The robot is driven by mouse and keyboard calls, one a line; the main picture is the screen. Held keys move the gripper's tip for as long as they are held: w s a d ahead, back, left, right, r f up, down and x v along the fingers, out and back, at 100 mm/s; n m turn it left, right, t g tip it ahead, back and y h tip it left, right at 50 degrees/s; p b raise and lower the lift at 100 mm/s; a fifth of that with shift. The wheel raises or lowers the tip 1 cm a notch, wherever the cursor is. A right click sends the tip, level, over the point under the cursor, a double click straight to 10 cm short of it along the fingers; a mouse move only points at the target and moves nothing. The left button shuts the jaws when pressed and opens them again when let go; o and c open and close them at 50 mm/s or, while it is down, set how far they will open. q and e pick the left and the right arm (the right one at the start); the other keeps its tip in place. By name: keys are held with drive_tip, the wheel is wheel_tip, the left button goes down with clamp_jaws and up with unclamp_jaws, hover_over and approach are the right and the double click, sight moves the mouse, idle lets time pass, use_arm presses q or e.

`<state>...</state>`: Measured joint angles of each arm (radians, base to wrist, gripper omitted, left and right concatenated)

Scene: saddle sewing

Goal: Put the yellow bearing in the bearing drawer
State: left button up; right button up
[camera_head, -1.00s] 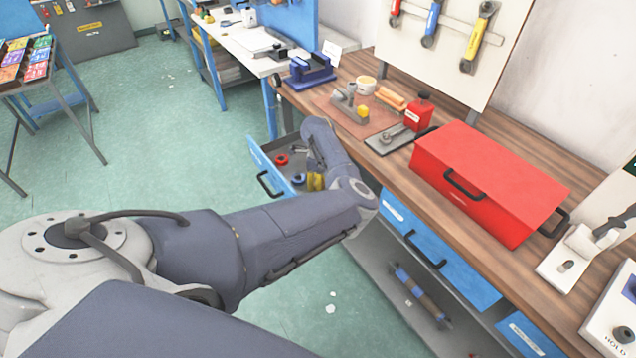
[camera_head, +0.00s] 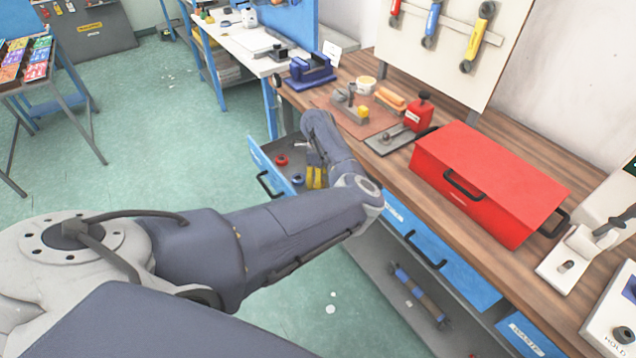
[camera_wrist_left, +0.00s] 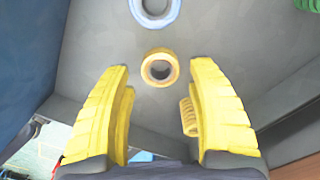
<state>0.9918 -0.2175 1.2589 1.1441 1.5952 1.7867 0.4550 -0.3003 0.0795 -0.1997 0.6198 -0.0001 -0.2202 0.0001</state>
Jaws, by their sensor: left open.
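The yellow bearing (camera_wrist_left: 160,68) is a small ring lying on the grey floor of the open drawer, in the left wrist view. My left gripper (camera_wrist_left: 160,66) is open, with one yellow finger on each side of the bearing and a visible gap to both. In the head view the left gripper (camera_head: 315,177) points down into the open blue-fronted drawer (camera_head: 268,172); the yellow bearing cannot be made out there. My right gripper is not in view.
A red bearing (camera_head: 282,159) and a blue bearing (camera_head: 298,179) lie in the same drawer; the blue one also shows ahead of the fingers in the wrist view (camera_wrist_left: 155,20). A green ring (camera_wrist_left: 307,4) sits at the corner. The workbench carries a red toolbox (camera_head: 485,180).

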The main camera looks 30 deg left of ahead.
use_arm(q)
wheel_tip(320, 180, up, 9)
drive_tip(key=shift+r, duration=0.2)
idle(0.3)
